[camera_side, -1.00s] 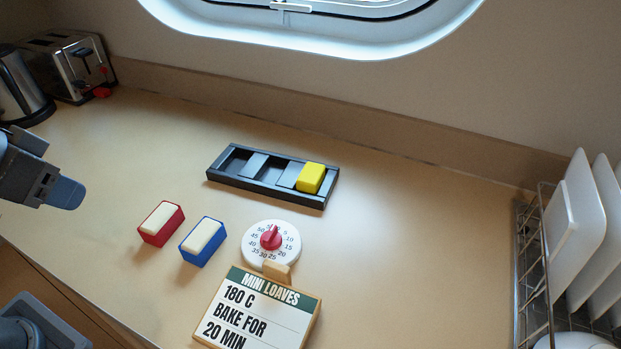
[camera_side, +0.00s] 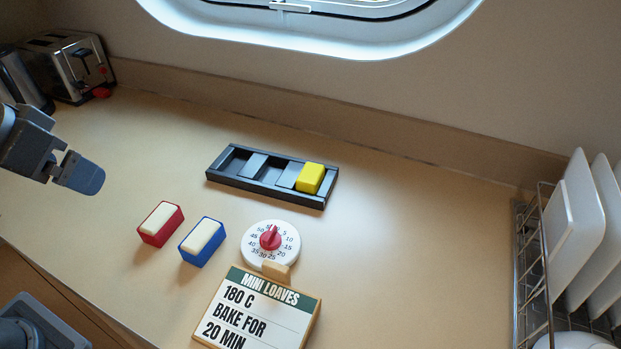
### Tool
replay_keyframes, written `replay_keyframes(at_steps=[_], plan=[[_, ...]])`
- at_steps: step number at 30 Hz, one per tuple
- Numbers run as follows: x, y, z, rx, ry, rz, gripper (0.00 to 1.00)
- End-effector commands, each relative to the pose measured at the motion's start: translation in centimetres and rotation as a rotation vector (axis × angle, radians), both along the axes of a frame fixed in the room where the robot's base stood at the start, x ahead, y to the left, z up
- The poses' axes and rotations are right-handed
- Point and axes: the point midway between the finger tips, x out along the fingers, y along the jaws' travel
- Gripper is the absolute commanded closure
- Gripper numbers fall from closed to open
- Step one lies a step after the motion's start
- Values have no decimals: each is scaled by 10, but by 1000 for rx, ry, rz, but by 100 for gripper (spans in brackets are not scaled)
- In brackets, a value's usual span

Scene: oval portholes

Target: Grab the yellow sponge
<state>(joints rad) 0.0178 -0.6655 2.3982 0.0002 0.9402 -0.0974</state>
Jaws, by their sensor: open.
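The yellow sponge (camera_side: 310,178) is a small yellow block sitting in the right end compartment of a dark rectangular tray (camera_side: 262,192). The tray's other visible compartments look empty. My gripper (camera_side: 82,174) is at the left of the view, well to the left of the tray and apart from it. It is open, and nothing shows between its fingers.
A red block with a cream top (camera_side: 161,223) and a blue one (camera_side: 203,241) lie in front of the tray. A white timer (camera_side: 270,244) and a recipe sign (camera_side: 258,312) stand right of them. A dish rack (camera_side: 545,265) is at right, a toaster (camera_side: 70,68) back left.

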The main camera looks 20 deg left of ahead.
Motion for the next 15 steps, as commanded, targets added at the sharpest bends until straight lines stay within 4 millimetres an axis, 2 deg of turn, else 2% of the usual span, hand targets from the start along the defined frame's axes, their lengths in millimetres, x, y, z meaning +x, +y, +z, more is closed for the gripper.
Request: replay_keyframes(at_steps=[3,7,12,15], plan=[[38,-10,30,-70,47,115,0],[87,-26,57,-153,109,278,0],[151,-54,76,-238,187,501,0],[188,-73,78,-279,229,637,0]])
